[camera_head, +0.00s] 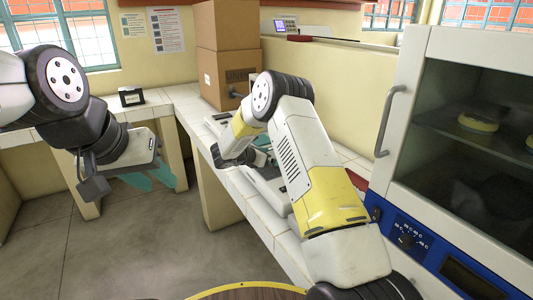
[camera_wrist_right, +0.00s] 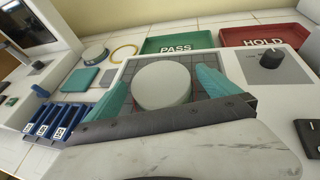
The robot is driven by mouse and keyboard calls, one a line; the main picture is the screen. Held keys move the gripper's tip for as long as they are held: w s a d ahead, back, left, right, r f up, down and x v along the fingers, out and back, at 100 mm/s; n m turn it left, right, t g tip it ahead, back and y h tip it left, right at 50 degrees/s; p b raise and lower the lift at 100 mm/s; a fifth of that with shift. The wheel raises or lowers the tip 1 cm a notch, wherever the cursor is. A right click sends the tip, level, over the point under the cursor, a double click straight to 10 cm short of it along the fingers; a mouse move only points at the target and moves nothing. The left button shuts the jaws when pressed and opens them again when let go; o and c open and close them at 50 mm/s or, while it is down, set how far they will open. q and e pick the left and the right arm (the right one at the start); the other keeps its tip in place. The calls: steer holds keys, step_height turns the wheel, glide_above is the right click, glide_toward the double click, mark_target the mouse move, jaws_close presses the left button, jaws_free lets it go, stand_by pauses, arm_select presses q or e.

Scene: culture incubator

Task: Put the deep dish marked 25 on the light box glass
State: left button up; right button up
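In the right wrist view a round, pale dish (camera_wrist_right: 161,85) with a plain top is over the dark gridded glass (camera_wrist_right: 204,61) of the light box (camera_wrist_right: 262,68). No number shows on it. The teal fingers of my right gripper (camera_wrist_right: 165,92) stand on either side of the dish, apart, with a narrow gap visible at its right. Whether the dish rests fully on the glass is hidden. In the head view the right gripper is mostly hidden behind its arm. My left gripper (camera_head: 150,178) is empty, its teal fingers apart, over the floor at left.
A green PASS tray (camera_wrist_right: 178,42) and red HOLD tray (camera_wrist_right: 262,36) lie behind the light box. A blue rack (camera_wrist_right: 52,120), a banded dish (camera_wrist_right: 94,54) and a yellow ring (camera_wrist_right: 126,52) are at left. The incubator (camera_head: 450,150) stands at right; cardboard boxes (camera_head: 228,60) stand behind.

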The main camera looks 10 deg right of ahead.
steer(key=shift+r, duration=0.1)
steer(key=v, duration=1.1)
steer(key=s+d+r+m+g+y, duration=0.25)
steer(key=s+d+r+m, duration=0.35)
steer(key=s, duration=0.3)
steer(key=s+d+r+m+g+y, duration=0.25)
steer(key=s+d+r+m, duration=0.25)
steer(key=s+r, duration=0.3)
steer(key=s+a+r+m+t+y, duration=0.1)
steer(key=s+m+y, duration=0.3)
steer(key=s, duration=0.6)
steer(key=s+a+r+m+t+y, duration=0.2)
steer(key=s+r+m+y, duration=0.1)
steer(key=s+m, duration=0.6)
steer(key=shift+s+a+m+y, duration=0.3)
steer(key=shift+s+y, duration=0.3)
steer(key=shift+s, duration=0.4)
